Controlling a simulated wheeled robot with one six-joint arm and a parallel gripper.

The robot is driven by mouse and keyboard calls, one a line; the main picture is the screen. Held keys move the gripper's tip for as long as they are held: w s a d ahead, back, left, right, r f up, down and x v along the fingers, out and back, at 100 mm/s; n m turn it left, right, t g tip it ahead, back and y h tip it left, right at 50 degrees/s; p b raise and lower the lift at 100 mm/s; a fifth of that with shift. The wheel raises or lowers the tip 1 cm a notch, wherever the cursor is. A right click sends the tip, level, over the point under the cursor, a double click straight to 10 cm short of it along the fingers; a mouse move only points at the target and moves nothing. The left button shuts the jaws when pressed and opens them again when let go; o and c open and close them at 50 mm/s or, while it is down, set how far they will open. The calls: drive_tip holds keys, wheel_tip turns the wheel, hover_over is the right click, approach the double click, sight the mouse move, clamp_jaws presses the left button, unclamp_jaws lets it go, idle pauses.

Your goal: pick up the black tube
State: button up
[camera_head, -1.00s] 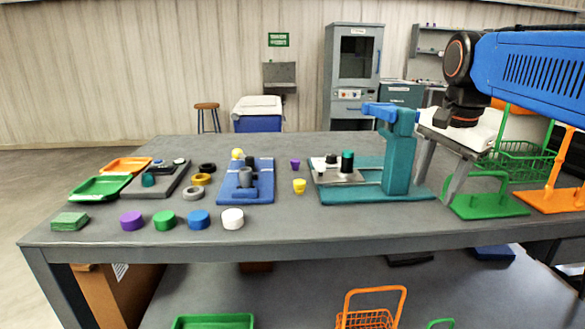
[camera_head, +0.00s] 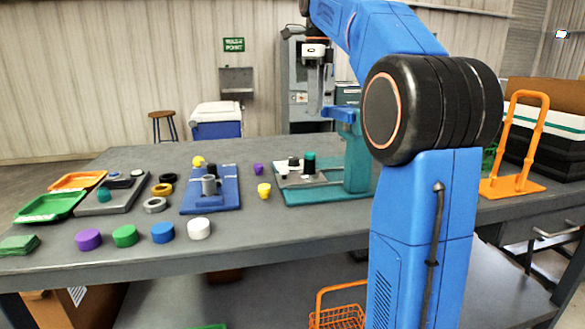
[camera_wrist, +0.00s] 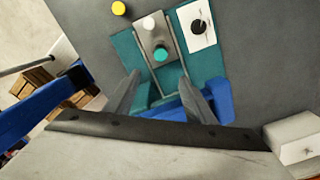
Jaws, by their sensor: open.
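A dark upright tube with a teal top (camera_head: 309,163) stands on the grey plate of the teal station (camera_head: 330,194), at mid-table in the head view. In the wrist view its teal top (camera_wrist: 160,54) shows beyond my fingertips. A shorter black piece (camera_head: 293,161) stands beside it. Another black upright piece (camera_head: 212,171) stands on the blue stand (camera_head: 225,203). I cannot tell for sure which is the black tube. My gripper (camera_head: 315,80) is open and empty, pointing down, high above the teal station; its fingers (camera_wrist: 160,92) are spread in the wrist view.
The teal column (camera_head: 356,150) with its blue head stands close right of the dark tube. Several coloured discs line the front edge. An orange carrier (camera_head: 520,150) stands at right.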

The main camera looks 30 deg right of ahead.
approach(310, 153)
drive_tip(key=shift+m, duration=0.3)
drive_tip(key=f, duration=0.6)
drive_tip(key=shift+d+f, duration=0.2)
drive_tip(key=shift+d, duration=0.1)
drive_tip(key=shift+a+f, duration=0.2)
drive_tip(key=shift+f, duration=1.1)
drive_tip(key=shift+a+f, duration=0.15)
drive_tip(key=shift+f, duration=1.2)
drive_tip(key=shift+w, duration=0.1)
clamp_jaws()
